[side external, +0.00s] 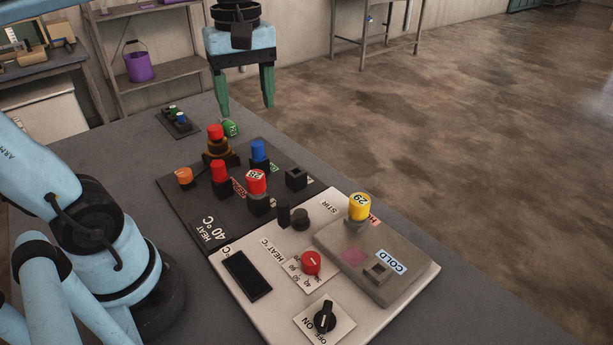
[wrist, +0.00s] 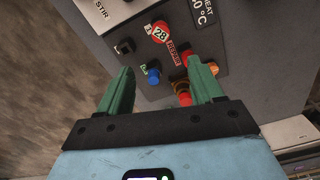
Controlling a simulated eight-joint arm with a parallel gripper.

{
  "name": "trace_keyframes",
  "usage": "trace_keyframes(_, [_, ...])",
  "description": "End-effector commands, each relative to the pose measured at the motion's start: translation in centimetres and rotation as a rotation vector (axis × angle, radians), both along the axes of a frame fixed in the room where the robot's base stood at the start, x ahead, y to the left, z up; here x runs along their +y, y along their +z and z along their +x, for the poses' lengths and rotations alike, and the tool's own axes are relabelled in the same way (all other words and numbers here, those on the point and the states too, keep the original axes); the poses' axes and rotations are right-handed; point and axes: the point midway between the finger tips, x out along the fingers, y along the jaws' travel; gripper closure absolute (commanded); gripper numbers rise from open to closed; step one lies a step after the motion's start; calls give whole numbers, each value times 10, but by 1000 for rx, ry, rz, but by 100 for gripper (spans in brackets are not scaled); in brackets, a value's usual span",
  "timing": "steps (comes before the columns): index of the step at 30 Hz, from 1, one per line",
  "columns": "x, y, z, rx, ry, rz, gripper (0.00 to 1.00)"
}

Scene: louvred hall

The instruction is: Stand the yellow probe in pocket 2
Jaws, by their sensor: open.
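The yellow probe (side external: 359,207), marked 29, stands upright in a grey block (side external: 335,255) at the right of the white unit. My gripper (side external: 246,110) is open and empty, fingers pointing down, high at the back of the table and well apart from the yellow probe. In the wrist view my gripper (wrist: 158,75) shows both green fingers spread with nothing between them. The yellow probe is not seen there. An empty black pocket (side external: 297,178) is on the dark plate; it also shows in the wrist view (wrist: 124,46). I cannot read which pocket is numbered 2.
The dark plate (side external: 185,205) holds a blue probe (side external: 258,150), a red probe marked 28 (side external: 256,183), another red probe (side external: 219,171), an orange knob (side external: 184,176) and a red-topped brown stand (side external: 218,150). An empty pocket (side external: 377,272) is beside the COLD label.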

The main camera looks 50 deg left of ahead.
Motion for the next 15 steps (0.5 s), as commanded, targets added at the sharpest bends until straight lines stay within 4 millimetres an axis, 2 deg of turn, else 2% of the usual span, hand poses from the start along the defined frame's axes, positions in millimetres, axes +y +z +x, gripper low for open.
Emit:
trace_keyframes(5, [-26,-10,30,0,37,0,34])
trace_keyframes(9, [-73,-30,67,0,108,0,34])
trace_keyframes(15, [-142,-61,97,0,206,0,34])
